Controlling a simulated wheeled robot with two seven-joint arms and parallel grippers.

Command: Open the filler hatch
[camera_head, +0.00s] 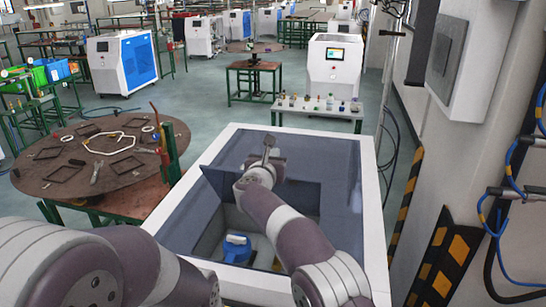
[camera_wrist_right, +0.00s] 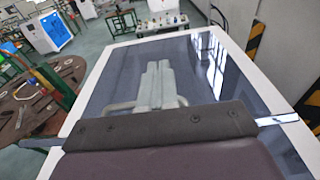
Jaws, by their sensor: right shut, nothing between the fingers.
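The white-framed machine (camera_head: 376,215) has a dark glossy top (camera_head: 340,160), also seen in the wrist view (camera_wrist_right: 215,75). In the head view its near part has a recessed opening with a blue object (camera_head: 237,248) inside. A dark panel edge (camera_head: 212,184) stands at the opening's left; I cannot tell whether it is the filler hatch lid. My right arm crosses above the opening and hides part of it. My right gripper (camera_head: 269,147) is shut and empty over the far part of the top; its closed fingers also show in the wrist view (camera_wrist_right: 158,85). My left gripper is out of view.
A round brown table (camera_head: 60,170) with loose parts stands at the left. A small table (camera_head: 318,112) with several fittings is behind the machine. A wall with a grey box (camera_head: 455,55) and striped guards (camera_head: 440,262) closes the right side.

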